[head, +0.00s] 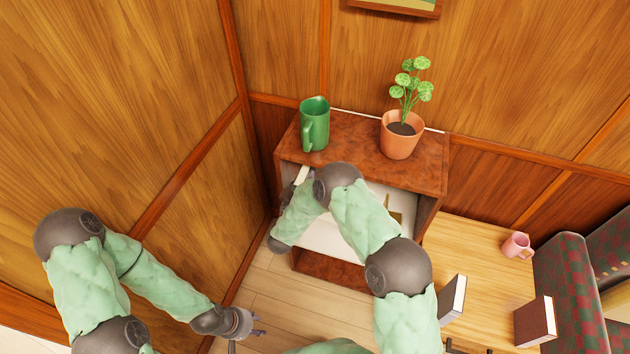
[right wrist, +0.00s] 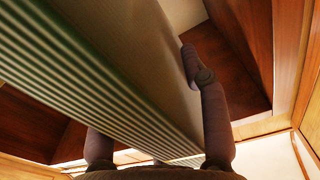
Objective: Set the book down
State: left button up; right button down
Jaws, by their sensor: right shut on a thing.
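The book (right wrist: 95,65) fills much of the right wrist view as a large slab with a pale, green-striped face and a plain darker side. My right gripper (right wrist: 150,105) is shut on it, with one finger along the plain side and the other partly hidden beneath it. My left gripper (head: 258,325) is open and empty, low at the left, over the floor.
A green mug (head: 314,124) and a potted plant (head: 400,140) stand on the cabinet top. At right, a wooden table (head: 480,260) has a pink mug (head: 516,246) at its back and two upright books (head: 452,298) (head: 535,322) near its front. A patterned seat (head: 575,290) stands beyond.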

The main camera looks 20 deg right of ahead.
jog(key=b+x, duration=0.2)
jog(key=x, duration=0.5)
notch_tip(320, 180, down, 7)
jog(key=b, duration=0.2)
jog(key=shift+w+d+b, duration=0.25)
jog(key=shift+w+b, duration=0.15)
jog(key=shift+r, duration=0.1)
jog(key=c, duration=0.6)
grip_release()
jog(key=shift+f, duration=0.25)
jog(key=shift+c, duration=0.2)
